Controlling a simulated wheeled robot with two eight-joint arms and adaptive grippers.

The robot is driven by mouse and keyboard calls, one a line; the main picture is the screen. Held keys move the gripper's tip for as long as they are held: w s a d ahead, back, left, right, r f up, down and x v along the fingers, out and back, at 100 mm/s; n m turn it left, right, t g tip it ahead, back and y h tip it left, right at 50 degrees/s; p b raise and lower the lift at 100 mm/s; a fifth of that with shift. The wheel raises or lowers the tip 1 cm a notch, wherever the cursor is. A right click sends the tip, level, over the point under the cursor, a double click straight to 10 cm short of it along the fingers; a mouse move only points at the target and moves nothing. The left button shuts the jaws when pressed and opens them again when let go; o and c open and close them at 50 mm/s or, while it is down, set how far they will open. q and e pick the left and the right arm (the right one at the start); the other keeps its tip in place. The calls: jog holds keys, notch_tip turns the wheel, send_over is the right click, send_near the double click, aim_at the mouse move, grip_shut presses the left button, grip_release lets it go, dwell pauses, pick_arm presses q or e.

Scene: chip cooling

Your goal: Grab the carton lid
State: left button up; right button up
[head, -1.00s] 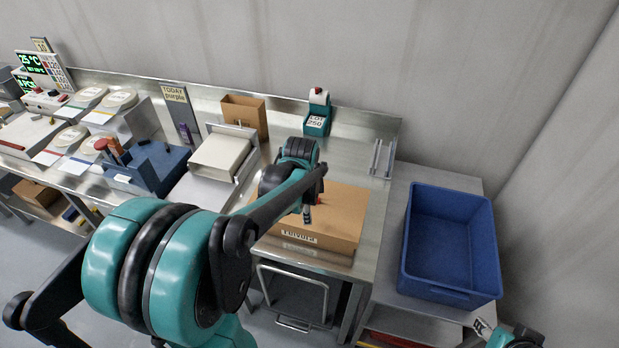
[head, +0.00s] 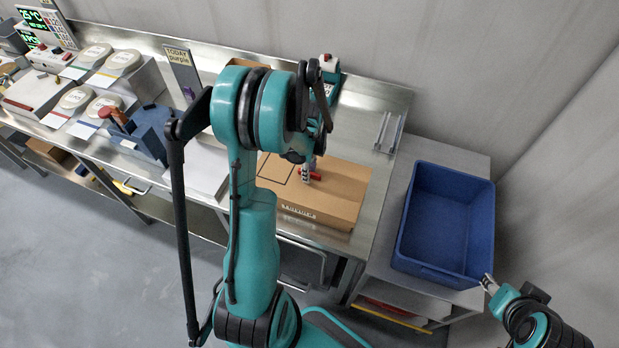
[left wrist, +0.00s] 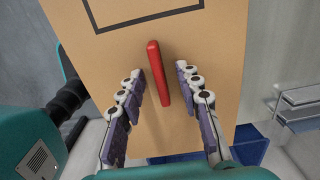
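The carton (head: 340,217) is a brown cardboard box with a label on its front, standing on the metal bench. Its flat lid (head: 345,180) carries a dark rectangular outline and a red bar handle (left wrist: 158,73). My left gripper (left wrist: 158,82) is open over the lid, with one finger on each side of the handle and gaps between. In the head view my left gripper (head: 307,170) is at the lid, partly hidden by my arm. My right gripper (head: 488,283) is by the blue bin's lower right corner, too small to read.
A blue bin (head: 428,268) stands on a side table right of the carton. A blue holder (head: 150,130) and several round-lidded containers (head: 122,62) stand at the left. A teal device (head: 330,75) is behind the carton. My left arm hides part of the bench.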

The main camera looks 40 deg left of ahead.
pick_arm(q)
grip_shut()
dwell(0.3)
